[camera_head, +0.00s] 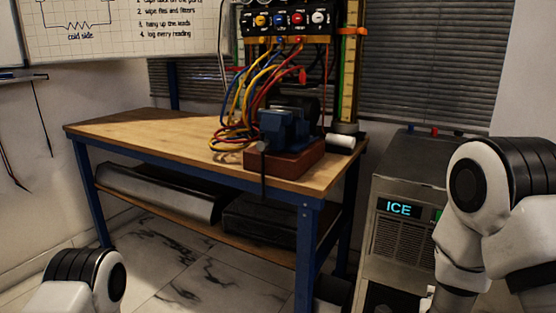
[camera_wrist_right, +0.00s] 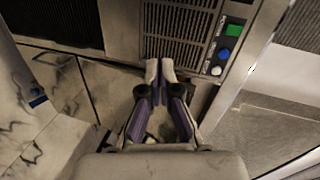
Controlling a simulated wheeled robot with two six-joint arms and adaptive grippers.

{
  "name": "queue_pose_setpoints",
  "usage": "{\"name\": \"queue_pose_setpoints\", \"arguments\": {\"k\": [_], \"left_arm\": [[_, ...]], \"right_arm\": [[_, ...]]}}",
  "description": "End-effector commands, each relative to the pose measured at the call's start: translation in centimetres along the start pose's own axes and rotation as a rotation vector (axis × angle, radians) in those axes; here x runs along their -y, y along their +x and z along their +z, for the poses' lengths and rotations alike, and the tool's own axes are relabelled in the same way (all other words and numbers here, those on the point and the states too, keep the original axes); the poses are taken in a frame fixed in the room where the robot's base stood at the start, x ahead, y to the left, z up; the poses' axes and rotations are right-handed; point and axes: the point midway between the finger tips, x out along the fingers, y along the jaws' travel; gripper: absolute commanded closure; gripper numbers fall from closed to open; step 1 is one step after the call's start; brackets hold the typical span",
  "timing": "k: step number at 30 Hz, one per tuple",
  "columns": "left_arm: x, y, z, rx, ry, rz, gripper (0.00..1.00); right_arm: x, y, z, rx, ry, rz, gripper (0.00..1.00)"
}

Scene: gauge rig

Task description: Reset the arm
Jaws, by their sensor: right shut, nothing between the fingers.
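My right arm (camera_head: 480,210) is in the right of the head view, in front of the ice machine. My right gripper (camera_wrist_right: 160,70) shows in the right wrist view, with its two fingertips together and nothing between them. It points toward the lower front of the ice machine (camera_wrist_right: 183,35); I cannot tell the distance. In the head view only a small bit of the right gripper's area shows at the bottom edge. A link of my left arm (camera_head: 85,280) shows at the bottom left; the left gripper is out of view.
A wooden workbench (camera_head: 140,128) with blue legs carries a blue vise (camera_head: 285,130) on a red-brown block, and colored cables (camera_head: 240,110). The ice machine (camera_head: 400,180) stands to its right. A whiteboard (camera_head: 110,25) hangs behind. The floor (camera_head: 180,260) before the bench is clear.

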Motion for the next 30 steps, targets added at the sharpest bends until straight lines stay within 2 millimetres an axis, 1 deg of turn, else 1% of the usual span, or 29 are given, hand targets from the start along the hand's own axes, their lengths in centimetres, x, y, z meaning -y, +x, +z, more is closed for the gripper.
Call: {"name": "queue_pose_setpoints", "arguments": {"k": [1, 2, 3, 4, 5, 6, 8, 9, 11, 12, 13, 15, 18, 21, 22, 23, 24, 26, 29, 30], "left_arm": [[0.0, 0.0, 0.0, 0.000, 0.000, 0.000, 0.32], [0.0, 0.0, 0.0, 0.000, 0.000, 0.000, 0.32], [0.0, 0.0, 0.0, 0.000, 0.000, 0.000, 0.32], [0.0, 0.0, 0.0, 0.000, 0.000, 0.000, 0.32], [0.0, 0.0, 0.0, 0.000, 0.000, 0.000, 0.32], [0.0, 0.0, 0.0, 0.000, 0.000, 0.000, 0.32], [0.0, 0.0, 0.0, 0.000, 0.000, 0.000, 0.32], [0.0, 0.0, 0.0, 0.000, 0.000, 0.000, 0.32], [0.0, 0.0, 0.0, 0.000, 0.000, 0.000, 0.32], [0.0, 0.0, 0.0, 0.000, 0.000, 0.000, 0.32], [0.0, 0.0, 0.0, 0.000, 0.000, 0.000, 0.32], [0.0, 0.0, 0.0, 0.000, 0.000, 0.000, 0.32], [0.0, 0.0, 0.0, 0.000, 0.000, 0.000, 0.32], [0.0, 0.0, 0.0, 0.000, 0.000, 0.000, 0.32], [0.0, 0.0, 0.0, 0.000, 0.000, 0.000, 0.32], [0.0, -2.6, 0.1, 0.001, 0.000, 0.000, 0.32], [0.0, -4.1, 0.1, 0.001, 0.000, 0.000, 0.32], [0.0, -6.0, -0.1, -0.001, 0.000, 0.000, 0.32], [-0.1, -9.3, 0.0, -0.001, 0.000, 0.000, 0.32], [-0.1, -10.8, 0.0, 0.000, 0.000, 0.000, 0.32]], "right_arm": [[-5.0, -0.4, 0.1, 0.025, -0.056, 0.102, 1.00], [-7.8, -0.8, 0.3, 0.047, -0.100, 0.162, 1.00], [-11.3, -1.7, 0.3, 0.081, -0.172, 0.245, 1.00], [-14.0, -2.5, 0.4, 0.112, -0.236, 0.309, 1.00], [-16.6, -3.4, 0.3, 0.149, -0.305, 0.373, 1.00], [-19.9, -4.9, 0.2, 0.206, -0.403, 0.458, 1.00], [-24.4, -7.5, 0.0, 0.312, -0.560, 0.578, 1.00], [-27.1, -9.5, -0.3, 0.393, -0.666, 0.649, 1.00], [-30.3, -12.4, -0.7, 0.533, -0.824, 0.738, 1.00], [-32.1, -14.4, -1.0, 0.638, -0.931, 0.783, 1.00], [-33.1, -15.8, -1.2, 0.726, -1.014, 0.808, 1.00], [-34.4, -18.4, -1.3, 0.920, -1.185, 0.821, 1.00], [-35.1, -20.8, -1.4, 1.165, -1.391, 0.778, 1.00], [-35.5, -22.4, -1.7, 1.365, -1.570, 0.705, 1.00], [-35.6, -22.4, -1.7, 1.403, -1.621, 0.671, 1.00], [-33.0, -22.9, -2.0, 1.394, -1.613, 0.675, 1.00], [-31.5, -23.3, -2.2, 1.391, -1.610, 0.676, 1.00], [-29.8, -23.7, -2.5, 1.389, -1.609, 0.677, 1.00], [-26.6, -24.4, -2.9, 1.386, -1.608, 0.677, 1.00], [-25.1, -24.8, -3.1, 1.386, -1.608, 0.677, 1.00]]}}
